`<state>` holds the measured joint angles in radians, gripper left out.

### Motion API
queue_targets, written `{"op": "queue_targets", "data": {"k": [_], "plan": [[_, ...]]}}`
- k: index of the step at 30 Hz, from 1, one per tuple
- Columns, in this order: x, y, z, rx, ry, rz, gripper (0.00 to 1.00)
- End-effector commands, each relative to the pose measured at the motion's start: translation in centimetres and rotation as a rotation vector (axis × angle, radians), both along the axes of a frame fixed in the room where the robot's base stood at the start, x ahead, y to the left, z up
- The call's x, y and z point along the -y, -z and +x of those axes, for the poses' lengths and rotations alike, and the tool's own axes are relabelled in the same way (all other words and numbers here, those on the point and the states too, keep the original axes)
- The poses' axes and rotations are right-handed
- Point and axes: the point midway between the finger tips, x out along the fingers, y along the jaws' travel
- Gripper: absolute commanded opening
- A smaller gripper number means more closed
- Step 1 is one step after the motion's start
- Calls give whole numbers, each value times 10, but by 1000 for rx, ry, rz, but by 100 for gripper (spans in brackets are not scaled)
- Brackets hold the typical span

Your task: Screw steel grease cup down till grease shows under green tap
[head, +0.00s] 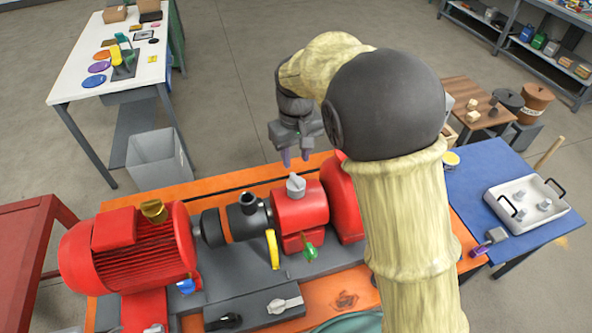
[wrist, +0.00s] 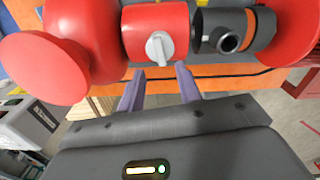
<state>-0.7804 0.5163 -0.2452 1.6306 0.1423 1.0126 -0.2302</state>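The steel grease cup (head: 295,186) stands on top of a red housing (head: 300,208) on the pump skid. It has a winged top, which also shows in the wrist view (wrist: 158,48). The green tap (head: 310,252) sticks out low on the near side of that housing. It is hidden in the wrist view. My gripper (head: 296,157) is above and behind the cup in the head view. In the wrist view its two purple fingers (wrist: 162,85) are apart and empty, with the cup ahead of the gap and not between them. No grease is visible at the green tap.
A black cup (head: 248,202) and a brass cup (head: 153,210) stand to the left, with a yellow tap (head: 272,250) and a blue tap (head: 186,286) below. A large red casing (head: 341,195) stands close on the right. Levers (head: 285,305) lie on the front box.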

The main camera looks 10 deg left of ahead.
Motion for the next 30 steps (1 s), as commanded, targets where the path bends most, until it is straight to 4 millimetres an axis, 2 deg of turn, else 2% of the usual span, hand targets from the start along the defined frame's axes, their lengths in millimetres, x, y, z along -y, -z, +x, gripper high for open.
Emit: {"op": "queue_targets", "data": {"k": [6,12,23,28,30], "plan": [[0,37,-1,-4,0,-3,35],[0,63,-1,-2,0,-1,35],[0,70,0,1,-1,0,35],[0,70,0,1,0,0,1],[0,70,0,1,0,1,0]]}}
